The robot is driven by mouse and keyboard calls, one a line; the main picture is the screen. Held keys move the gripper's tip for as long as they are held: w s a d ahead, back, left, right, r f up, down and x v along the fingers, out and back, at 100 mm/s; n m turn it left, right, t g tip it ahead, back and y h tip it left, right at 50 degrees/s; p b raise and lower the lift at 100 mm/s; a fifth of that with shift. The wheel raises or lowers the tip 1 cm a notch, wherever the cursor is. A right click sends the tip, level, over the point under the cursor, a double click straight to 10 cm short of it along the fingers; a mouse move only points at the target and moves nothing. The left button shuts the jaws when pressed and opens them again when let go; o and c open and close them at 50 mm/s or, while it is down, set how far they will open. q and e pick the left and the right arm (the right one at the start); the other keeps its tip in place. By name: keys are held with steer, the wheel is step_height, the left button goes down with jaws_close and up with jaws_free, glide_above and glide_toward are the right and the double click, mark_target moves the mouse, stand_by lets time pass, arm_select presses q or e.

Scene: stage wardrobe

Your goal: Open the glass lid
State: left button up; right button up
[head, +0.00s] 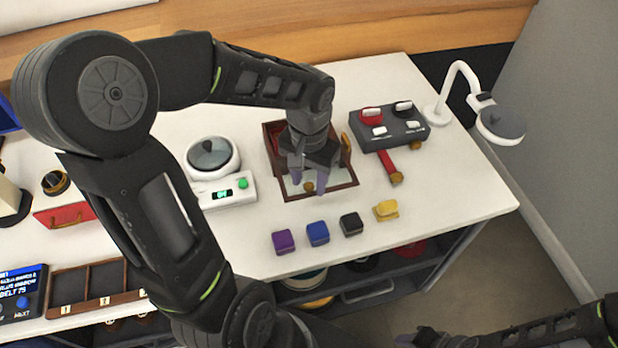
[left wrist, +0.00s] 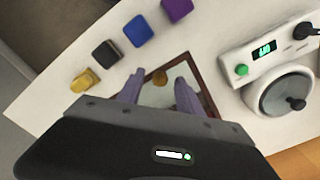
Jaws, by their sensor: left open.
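The glass lid (head: 291,186) is a clear pane in a reddish-brown wooden box frame (head: 344,182) on the white table. It appears to lie flat and shut. A small brass knob (head: 308,186) sits near its front edge. In the left wrist view the knob (left wrist: 159,77) shows between and just beyond the purple fingertips. My left gripper (head: 309,181) is open above the lid, pointing down, with nothing in it. It also shows in the left wrist view (left wrist: 158,88). It hides the lid's middle. My right gripper (head: 408,339) is partly visible at the bottom edge; its opening is unclear.
A white scale-like device (head: 228,192) with a round pot stands left of the box. A dark switch panel (head: 388,128) and a lamp (head: 440,112) stand right. Purple (head: 283,242), blue (head: 317,233), black (head: 351,224) and yellow (head: 386,210) blocks lie in front.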

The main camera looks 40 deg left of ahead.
arm_select(q)
steer(key=shift+r, duration=0.1)
step_height(320, 180, up, 8)
steer(key=shift+f, duration=0.2)
stand_by(0.7)
